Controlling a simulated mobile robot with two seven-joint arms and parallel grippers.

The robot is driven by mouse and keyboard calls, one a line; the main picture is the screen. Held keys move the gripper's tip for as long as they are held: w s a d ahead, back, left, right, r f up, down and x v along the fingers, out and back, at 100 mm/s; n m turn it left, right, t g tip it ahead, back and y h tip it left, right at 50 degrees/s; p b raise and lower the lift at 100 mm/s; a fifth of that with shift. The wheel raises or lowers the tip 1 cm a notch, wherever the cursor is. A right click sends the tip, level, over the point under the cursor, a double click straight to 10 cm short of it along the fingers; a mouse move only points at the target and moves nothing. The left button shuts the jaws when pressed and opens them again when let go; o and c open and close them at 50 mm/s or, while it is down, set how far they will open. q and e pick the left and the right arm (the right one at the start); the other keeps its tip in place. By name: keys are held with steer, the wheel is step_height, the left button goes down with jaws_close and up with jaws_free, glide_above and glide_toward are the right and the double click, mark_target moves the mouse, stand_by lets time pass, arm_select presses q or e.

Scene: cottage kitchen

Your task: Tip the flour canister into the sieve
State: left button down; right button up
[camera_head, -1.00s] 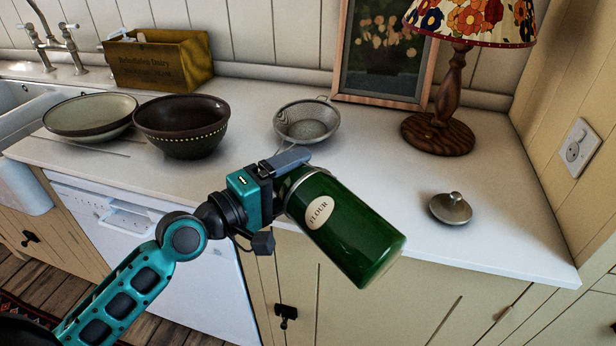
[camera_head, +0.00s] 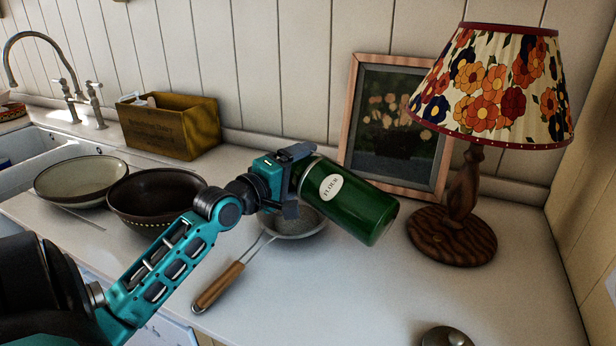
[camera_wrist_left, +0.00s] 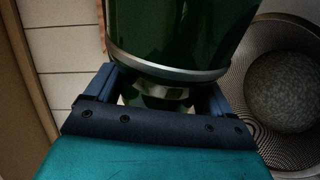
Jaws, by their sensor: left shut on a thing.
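The green flour canister (camera_head: 357,210) has a cream label and a metal rim. My left gripper (camera_head: 300,178) is shut on it near the rim. The canister is tilted, base down to the right and rim end up to the left. It hangs above the sieve (camera_head: 292,226), whose wooden handle (camera_head: 217,287) points toward the front. My gripper and the canister hide part of the sieve. In the left wrist view the canister (camera_wrist_left: 180,30) fills the top, and the sieve (camera_wrist_left: 262,105) lies to the right with a pale, grainy round patch inside. My right gripper is out of view.
A dark bowl (camera_head: 150,190) and a pale bowl (camera_head: 75,182) stand to the left. A wooden crate (camera_head: 170,128) and a framed picture (camera_head: 397,130) are behind. A lamp (camera_head: 455,235) stands close on the right. A metal lid (camera_head: 446,338) lies at the front.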

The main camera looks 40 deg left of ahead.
arm_select(q)
steer(key=shift+d+r, duration=0.1)
steer(key=shift+r, duration=0.55)
steer(key=r+m, duration=0.1)
steer(key=r, duration=0.1)
steer(key=r+m, duration=0.2)
steer(key=d+r+m, duration=0.1)
steer(key=r+m, duration=0.1)
steer(key=shift+s+r+b, duration=0.1)
steer(key=shift+r+b, duration=0.25)
steer(key=r+m+p, duration=0.1)
steer(key=m, duration=0.1)
steer(key=r+m+p, duration=0.2)
steer(key=shift+d+r+m+p, duration=0.2)
steer(key=shift+m+p, duration=0.1)
steer(key=shift+m, duration=0.1)
steer(key=shift+r+m+b, duration=0.1)
steer(key=shift+m+b, duration=0.3)
steer(key=shift+m, duration=0.4)
steer(key=shift+d+r+m, duration=0.1)
steer(key=shift+r+m, duration=0.45)
steer(key=shift+m, duration=0.65)
steer(key=shift+r, duration=2)
